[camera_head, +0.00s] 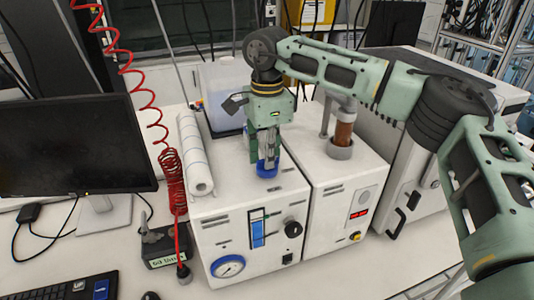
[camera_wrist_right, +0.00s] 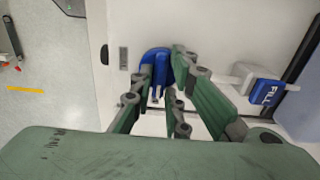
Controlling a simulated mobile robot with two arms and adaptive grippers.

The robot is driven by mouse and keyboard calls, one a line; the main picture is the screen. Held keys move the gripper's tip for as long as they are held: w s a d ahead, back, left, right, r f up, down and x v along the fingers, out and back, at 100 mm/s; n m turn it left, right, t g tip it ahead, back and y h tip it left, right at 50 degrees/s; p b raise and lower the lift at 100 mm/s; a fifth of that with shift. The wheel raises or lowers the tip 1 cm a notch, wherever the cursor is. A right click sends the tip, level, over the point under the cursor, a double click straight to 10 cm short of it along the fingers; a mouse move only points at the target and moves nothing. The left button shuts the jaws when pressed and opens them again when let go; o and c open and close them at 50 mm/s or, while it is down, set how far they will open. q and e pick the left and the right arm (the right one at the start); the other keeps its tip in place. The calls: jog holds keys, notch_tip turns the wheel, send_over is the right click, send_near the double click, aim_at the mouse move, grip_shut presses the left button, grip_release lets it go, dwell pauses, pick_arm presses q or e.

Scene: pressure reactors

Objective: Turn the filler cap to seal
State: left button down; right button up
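The blue filler cap (camera_head: 267,171) sits on top of the left white reactor unit (camera_head: 222,165). My right gripper (camera_head: 265,160) points straight down over it, with its fingers close together around the cap's upper part. In the right wrist view the blue cap (camera_wrist_right: 155,60) lies between the fingertips of my right gripper (camera_wrist_right: 162,72). The tips appear to touch it from both sides, and the cap is partly hidden by them. My left gripper is in no view.
A white roll (camera_head: 195,155) lies at the unit's left edge, beside a coiled red hose (camera_head: 172,180). A brown cylinder (camera_head: 342,132) stands on the right unit (camera_head: 345,185). A monitor (camera_head: 75,145) and keyboard (camera_head: 70,288) are at left. The front bench at right is clear.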

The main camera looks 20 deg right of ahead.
grip_shut()
jog(key=shift+m, duration=0.4)
jog(key=m+b, duration=0.2)
jog(key=m, duration=0.1)
jog(key=shift+m+b, duration=0.35)
jog(key=shift+m, duration=0.05)
jog(key=m+b, duration=0.1)
jog(key=m, duration=0.3)
jog(key=shift+b, duration=0.4)
jog(key=m+b, duration=0.1)
jog(key=m, duration=0.4)
pick_arm(q)
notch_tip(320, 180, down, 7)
jog(key=b, duration=0.1)
pick_arm(e)
jog(key=m, duration=0.4)
jog(key=shift+r, duration=0.15)
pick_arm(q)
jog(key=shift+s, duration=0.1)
pick_arm(e)
jog(key=shift+m, duration=0.3)
jog(key=o, duration=0.5)
grip_release()
